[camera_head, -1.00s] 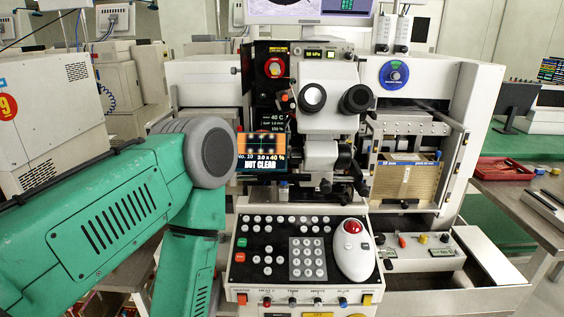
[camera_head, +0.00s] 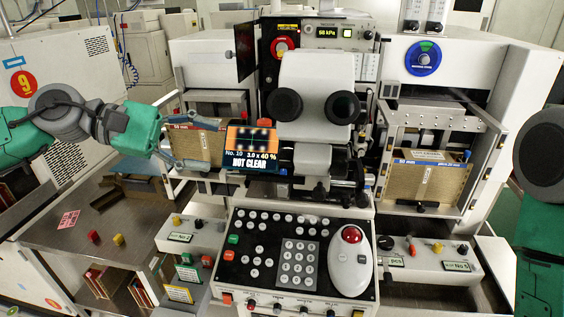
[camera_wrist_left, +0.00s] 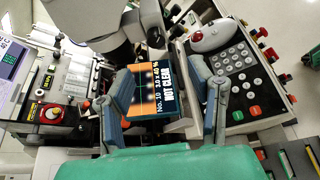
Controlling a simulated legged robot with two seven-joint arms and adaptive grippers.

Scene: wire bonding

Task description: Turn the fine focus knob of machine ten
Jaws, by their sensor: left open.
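Machine ten's small screen (camera_head: 251,148) reads "No. 10", "3.0 x 40 %" and "NOT CLEAR" over a blurred picture. Beside it is the microscope head (camera_head: 317,85) with two dark eyepieces. Dark knobs (camera_head: 320,195) sit low beneath the head; I cannot tell which is the fine focus knob. My left gripper (camera_head: 203,147) is open and empty, just left of the screen. In the left wrist view its two fingers (camera_wrist_left: 155,85) stand apart with the screen (camera_wrist_left: 150,92) showing between them. My right gripper is out of view.
A keypad panel (camera_head: 250,250) with a red-topped trackball (camera_head: 352,236) is below the screen. Brown magazines (camera_head: 428,180) stand either side of the machine. A steel table (camera_head: 90,215) with small colored pieces lies left. My right arm shows at the right edge.

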